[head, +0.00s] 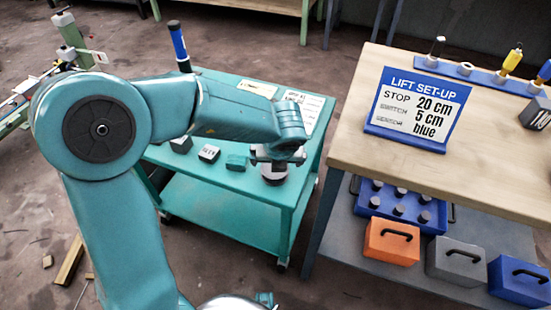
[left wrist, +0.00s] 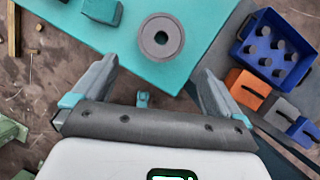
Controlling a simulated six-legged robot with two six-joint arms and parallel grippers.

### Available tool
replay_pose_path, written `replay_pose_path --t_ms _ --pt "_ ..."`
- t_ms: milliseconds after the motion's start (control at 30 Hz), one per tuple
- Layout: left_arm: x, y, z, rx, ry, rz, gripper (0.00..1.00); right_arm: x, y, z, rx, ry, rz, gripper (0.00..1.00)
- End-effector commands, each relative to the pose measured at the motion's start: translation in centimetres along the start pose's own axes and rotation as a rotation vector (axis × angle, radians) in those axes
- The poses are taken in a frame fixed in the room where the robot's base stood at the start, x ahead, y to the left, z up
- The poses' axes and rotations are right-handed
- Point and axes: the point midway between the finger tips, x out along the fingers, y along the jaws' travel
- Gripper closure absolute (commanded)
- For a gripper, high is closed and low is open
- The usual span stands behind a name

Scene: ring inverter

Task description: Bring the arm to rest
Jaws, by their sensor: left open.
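My left arm comes in from the left in the head view, and its gripper (head: 277,158) is over the right part of the teal cart (head: 235,180). In the left wrist view the left gripper (left wrist: 158,70) has its two fingers wide apart with nothing between them. A grey ring-shaped piece (left wrist: 161,37) lies on the cart top just beyond the fingertips. In the head view the same ring (head: 274,177) shows below the gripper, partly covered by it. My right gripper is not in view.
A wooden bench (head: 350,130) at the right carries a lift set-up sign (head: 418,105). Its lower shelf holds a blue crate (head: 405,208) and orange, grey and blue boxes. Small blocks (head: 209,153) and a blue-and-black cylinder (head: 179,45) are at the cart.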

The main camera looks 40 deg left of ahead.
Motion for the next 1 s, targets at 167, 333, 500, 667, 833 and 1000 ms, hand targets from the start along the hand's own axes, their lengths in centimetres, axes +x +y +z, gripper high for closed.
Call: replay_pose_path --t_ms 167,333,500,667,833,1000 --pt "-2.0 0.0 0.0 0.001 0.000 0.000 0.00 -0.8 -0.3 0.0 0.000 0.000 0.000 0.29" --pt "-2.2 0.0 -0.1 0.001 0.001 0.001 0.00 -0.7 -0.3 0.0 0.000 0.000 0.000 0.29" --pt "-2.2 0.0 -0.1 0.001 0.001 0.001 0.00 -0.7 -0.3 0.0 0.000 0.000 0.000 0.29" --pt "-2.2 0.0 0.0 0.000 0.001 0.001 0.00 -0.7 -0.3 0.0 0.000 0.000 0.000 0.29" --pt "-2.2 0.0 0.0 0.000 0.001 0.001 0.00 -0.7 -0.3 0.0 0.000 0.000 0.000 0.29" --pt "-2.3 0.0 -0.3 0.000 0.001 0.001 0.00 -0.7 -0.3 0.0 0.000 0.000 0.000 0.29"
